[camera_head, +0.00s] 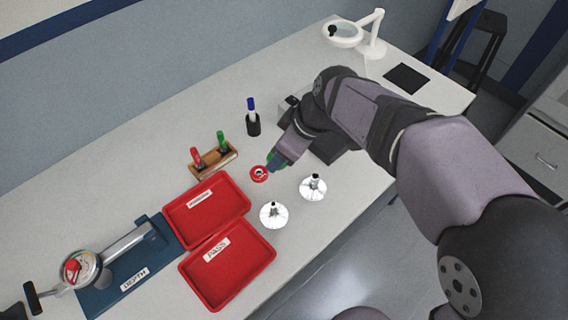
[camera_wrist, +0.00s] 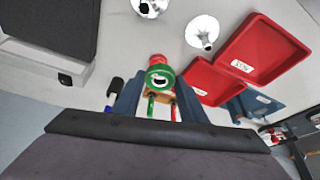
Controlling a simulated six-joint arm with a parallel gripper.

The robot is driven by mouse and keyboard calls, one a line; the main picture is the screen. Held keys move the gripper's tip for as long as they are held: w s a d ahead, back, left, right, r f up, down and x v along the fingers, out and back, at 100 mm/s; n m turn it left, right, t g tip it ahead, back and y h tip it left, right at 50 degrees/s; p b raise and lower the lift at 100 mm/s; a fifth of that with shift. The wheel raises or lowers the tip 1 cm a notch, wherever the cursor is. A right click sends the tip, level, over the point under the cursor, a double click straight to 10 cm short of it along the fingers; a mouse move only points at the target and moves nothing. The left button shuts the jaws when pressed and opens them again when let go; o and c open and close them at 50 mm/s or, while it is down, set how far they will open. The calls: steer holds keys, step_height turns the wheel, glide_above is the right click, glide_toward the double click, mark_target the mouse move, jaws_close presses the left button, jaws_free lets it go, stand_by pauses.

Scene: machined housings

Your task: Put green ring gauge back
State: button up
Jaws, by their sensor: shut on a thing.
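My gripper (camera_head: 277,161) is shut on the green ring gauge (camera_wrist: 159,78), which shows between the two fingers in the wrist view. In the head view only a sliver of green shows at the fingertips. A red ring gauge (camera_head: 259,174) lies on the table just beside the fingertips; in the wrist view its red edge (camera_wrist: 157,59) shows just beyond the green ring. I cannot tell how high the green ring is above the table. A wooden stand (camera_head: 215,165) with a red-handled and a green-handled gauge stands to the left.
Two silver housings (camera_head: 273,214) (camera_head: 313,188) stand in front of my gripper. Two red trays (camera_head: 262,256) (camera_head: 243,211), one labelled PASS, lie to the left. A black cup (camera_head: 253,127) with a blue-capped marker stands behind. A dark grey block (camera_head: 328,150) is under my arm.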

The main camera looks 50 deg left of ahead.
steer(key=w+a+f+m+t+b, duration=0.1)
steer(key=w+a+m+t+b, duration=0.3)
steer(key=m, duration=0.7)
steer(key=shift+w+a+f+h+b, duration=0.35)
steer(key=shift+w+a+b, duration=0.9)
steer(key=shift+b, duration=0.6)
steer(key=shift+f, duration=4.95)
steer(key=shift+f, duration=0.15)
steer(key=o, duration=1.2)
steer(key=shift+c, duration=0.2)
steer(key=shift+s, duration=0.1)
